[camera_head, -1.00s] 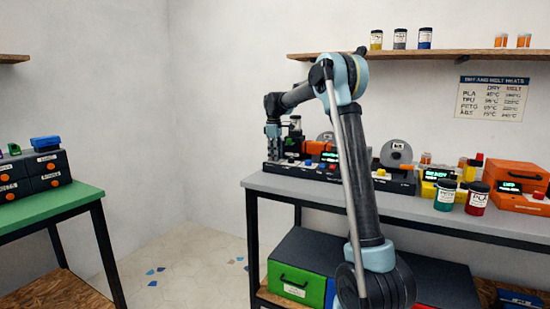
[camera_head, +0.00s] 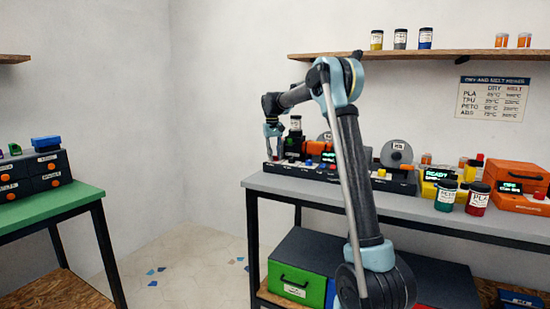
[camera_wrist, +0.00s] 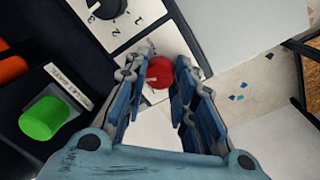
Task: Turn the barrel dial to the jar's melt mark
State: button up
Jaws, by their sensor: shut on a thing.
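In the wrist view a round red knob (camera_wrist: 160,72) sits on a white panel, between my fingertips. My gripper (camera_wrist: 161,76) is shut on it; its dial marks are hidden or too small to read. A black dial (camera_wrist: 108,8) with a white pointer mark and numbers around it lies just beyond, partly out of frame. In the head view my gripper (camera_head: 272,140) is at the left end of the machine (camera_head: 308,169) on the grey bench. A jar (camera_head: 295,123) with a pale label stands on the machine; its text is unreadable.
A green button (camera_wrist: 45,118) is left of my gripper in the wrist view. A dry and melt chart (camera_head: 491,97) hangs on the wall. Several jars and an orange box (camera_head: 515,177) stand at the bench's right. Open floor (camera_head: 190,265) lies left of the bench.

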jog(key=m, duration=0.4)
jog(key=shift+w+m, duration=0.2)
jog(key=shift+m, duration=0.1)
jog(key=m, duration=0.3)
jog(key=shift+m, duration=0.4)
jog(key=m, duration=0.4)
jog(key=shift+d+g, duration=0.1)
jog(key=shift+g, duration=0.3)
jog(key=shift+m, duration=2)
jog(key=o, duration=1.1)
jog(key=shift+w, duration=0.1)
jog(key=r, duration=1.1)
jog(key=shift+w+a+r, duration=0.2)
jog(key=shift+w+r, duration=0.15)
jog(key=shift+r, duration=0.05)
